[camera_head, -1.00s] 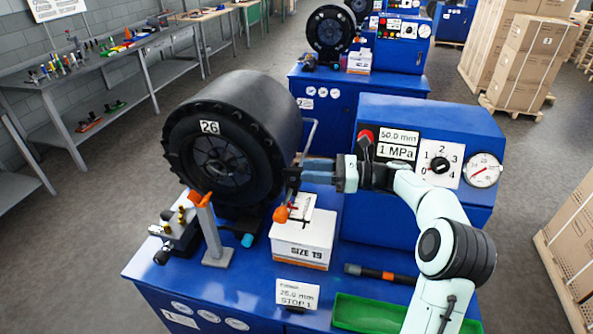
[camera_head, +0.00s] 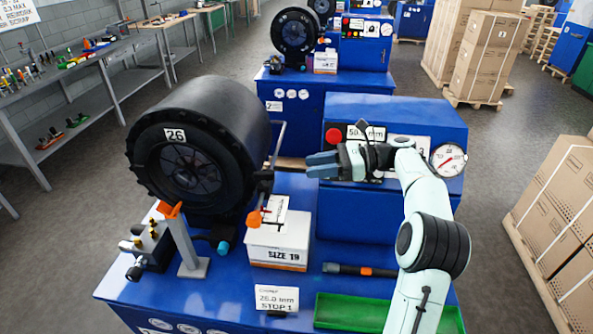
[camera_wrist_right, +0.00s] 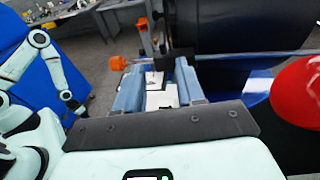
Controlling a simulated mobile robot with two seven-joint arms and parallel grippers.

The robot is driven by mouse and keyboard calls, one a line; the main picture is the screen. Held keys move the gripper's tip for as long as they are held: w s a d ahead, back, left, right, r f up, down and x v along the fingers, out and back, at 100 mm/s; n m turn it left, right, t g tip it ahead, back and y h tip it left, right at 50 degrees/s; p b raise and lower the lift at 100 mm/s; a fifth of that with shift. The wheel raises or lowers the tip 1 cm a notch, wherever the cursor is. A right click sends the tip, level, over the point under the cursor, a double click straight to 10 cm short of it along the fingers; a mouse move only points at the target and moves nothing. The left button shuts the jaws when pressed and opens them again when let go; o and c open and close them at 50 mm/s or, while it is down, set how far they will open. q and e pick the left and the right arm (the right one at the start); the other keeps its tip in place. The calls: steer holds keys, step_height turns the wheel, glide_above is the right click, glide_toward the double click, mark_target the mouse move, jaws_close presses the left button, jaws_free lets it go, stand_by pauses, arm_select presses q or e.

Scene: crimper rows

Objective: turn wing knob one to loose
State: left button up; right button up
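Two orange knobs that may be wing knobs show in the head view; no number is readable on either. One orange knob (camera_head: 254,217) hangs at the stop bracket right of the black crimper head (camera_head: 196,150). The other orange handle (camera_head: 169,209) tops a grey post. My right gripper (camera_head: 309,165) is open and empty, above and right of the bracket knob and apart from it. In the wrist view the right gripper (camera_wrist_right: 160,82) has its fingers apart, with the orange knob (camera_wrist_right: 118,63) beyond them. A pale arm, probably my left, shows there; its gripper (camera_wrist_right: 76,106) is too small to read.
A red button (camera_head: 333,136) and a gauge (camera_head: 448,159) are on the blue cabinet close to my right arm. A white SIZE 19 box (camera_head: 279,242) stands below the bracket. A green tray (camera_head: 350,310) and a black-orange rod (camera_head: 360,270) lie in front.

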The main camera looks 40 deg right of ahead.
mark_target(264, 172)
steer(key=w+a, duration=0.2)
steer(key=w+a+g+h+b, duration=0.1)
steer(key=w+a, duration=0.2)
steer(key=w+a+f+h+b, duration=0.1)
steer(key=w+a, duration=0.1)
steer(key=shift+w+a, duration=0.2)
steer(key=shift+a, duration=0.2)
arm_select(q)
steer(key=shift+s+d+f, duration=0.2)
steer(key=shift+s+f, duration=0.95)
steer(key=shift+f, duration=0.25)
arm_select(e)
steer(key=shift+w+a+f, duration=0.25)
steer(key=shift+w+a, duration=0.15)
jaws_close()
